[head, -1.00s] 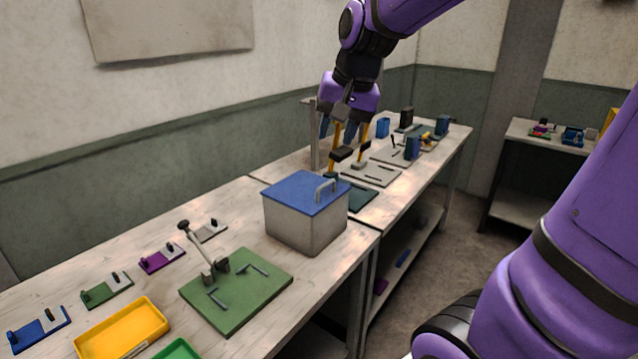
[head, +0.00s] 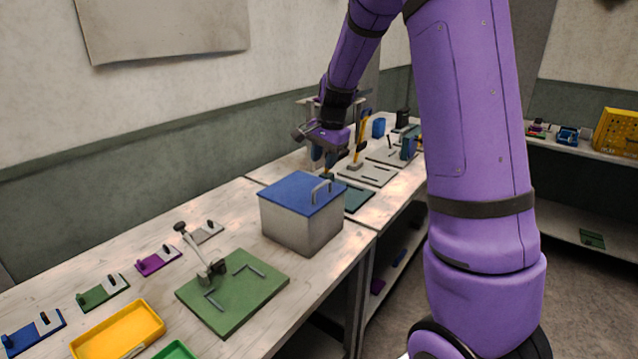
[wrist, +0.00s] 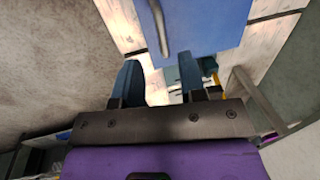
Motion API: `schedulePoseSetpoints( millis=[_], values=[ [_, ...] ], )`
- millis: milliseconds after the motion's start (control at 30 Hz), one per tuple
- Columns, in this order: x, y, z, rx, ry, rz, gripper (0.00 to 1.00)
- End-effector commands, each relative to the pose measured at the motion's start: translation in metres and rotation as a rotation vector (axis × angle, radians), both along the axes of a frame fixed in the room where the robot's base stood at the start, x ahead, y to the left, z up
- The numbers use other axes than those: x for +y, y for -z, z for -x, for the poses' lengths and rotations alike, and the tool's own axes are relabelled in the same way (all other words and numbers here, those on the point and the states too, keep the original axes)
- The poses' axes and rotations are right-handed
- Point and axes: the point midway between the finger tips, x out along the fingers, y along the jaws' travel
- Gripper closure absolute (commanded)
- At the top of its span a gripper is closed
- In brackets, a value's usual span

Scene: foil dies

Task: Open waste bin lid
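The waste bin (head: 297,228) is a grey box on the wooden bench, with a flat blue lid (head: 292,189) lying shut on it. A grey bar handle (head: 320,190) stands at the lid's right side. In the wrist view, the lid (wrist: 212,25) and its handle (wrist: 154,28) are at the top, beyond the fingertips. My gripper (head: 322,156) is above and behind the bin, apart from the handle. In the wrist view, the two blue fingers of my gripper (wrist: 158,74) are spread with nothing held between them.
A green board (head: 235,292) with a clamp lies left of the bin, near a yellow tray (head: 118,330). A dark green plate (head: 357,198) and a grey plate (head: 370,174) lie behind the bin. A post and yellow-handled tools stand near my gripper.

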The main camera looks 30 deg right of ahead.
Motion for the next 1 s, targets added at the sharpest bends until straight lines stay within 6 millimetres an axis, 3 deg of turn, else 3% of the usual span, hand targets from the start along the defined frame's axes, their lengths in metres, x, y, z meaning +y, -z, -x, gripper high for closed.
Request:
schedulePoseSetpoints(
  millis=[200,400,600,867,900,1000],
  values=[
    [0.003,0.041,-0.007,0.005,-0.002,-0.001,0.62],
    [0.005,0.067,-0.012,0.002,-0.001,-0.001,0.62],
    [0.006,0.079,-0.014,0.002,-0.001,-0.001,0.62],
    [0.006,0.080,-0.015,0.000,-0.001,-0.001,0.62],
    [0.006,0.080,-0.015,0.000,-0.001,-0.001,0.64],
    [0.006,0.080,-0.015,0.000,-0.001,-0.001,0.87]
  ],
)
